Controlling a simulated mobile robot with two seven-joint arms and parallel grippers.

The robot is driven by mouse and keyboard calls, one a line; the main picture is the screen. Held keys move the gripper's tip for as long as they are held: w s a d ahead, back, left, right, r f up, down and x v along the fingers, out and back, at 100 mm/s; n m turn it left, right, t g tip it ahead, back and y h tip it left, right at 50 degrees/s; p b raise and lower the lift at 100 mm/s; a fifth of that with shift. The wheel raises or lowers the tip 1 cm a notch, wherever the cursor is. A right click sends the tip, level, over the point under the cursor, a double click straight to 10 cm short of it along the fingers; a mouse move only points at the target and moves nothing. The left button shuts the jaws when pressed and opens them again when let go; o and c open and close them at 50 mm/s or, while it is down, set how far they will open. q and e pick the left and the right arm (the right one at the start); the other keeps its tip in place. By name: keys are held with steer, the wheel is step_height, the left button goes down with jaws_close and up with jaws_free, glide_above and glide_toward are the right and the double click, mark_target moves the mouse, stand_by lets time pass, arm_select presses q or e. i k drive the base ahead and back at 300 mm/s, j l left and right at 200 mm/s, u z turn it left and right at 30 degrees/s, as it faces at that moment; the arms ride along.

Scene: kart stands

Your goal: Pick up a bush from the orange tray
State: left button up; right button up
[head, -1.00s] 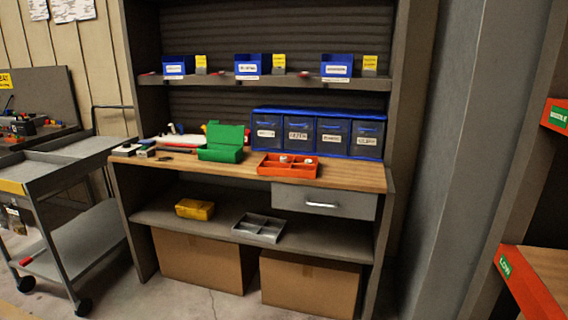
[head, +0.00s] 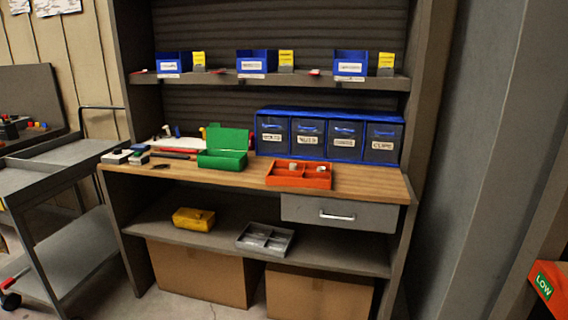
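The orange tray (head: 300,181) sits on the wooden bench top, right of the middle and in front of the blue drawer unit. It is divided into compartments. Two small pale pieces show in it: one bush (head: 293,167) near the middle and another bush (head: 321,168) to its right. They are too small to make out in detail. Neither of my grippers shows in the head view.
An open green case (head: 222,159) stands left of the tray. Behind is a blue drawer unit (head: 330,137). A grey trolley (head: 60,170) stands at the left of the bench. A grey drawer (head: 339,213) is under the top. Bare wood lies right of the tray.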

mark_target(292, 166)
steer(key=i+j, duration=0.75)
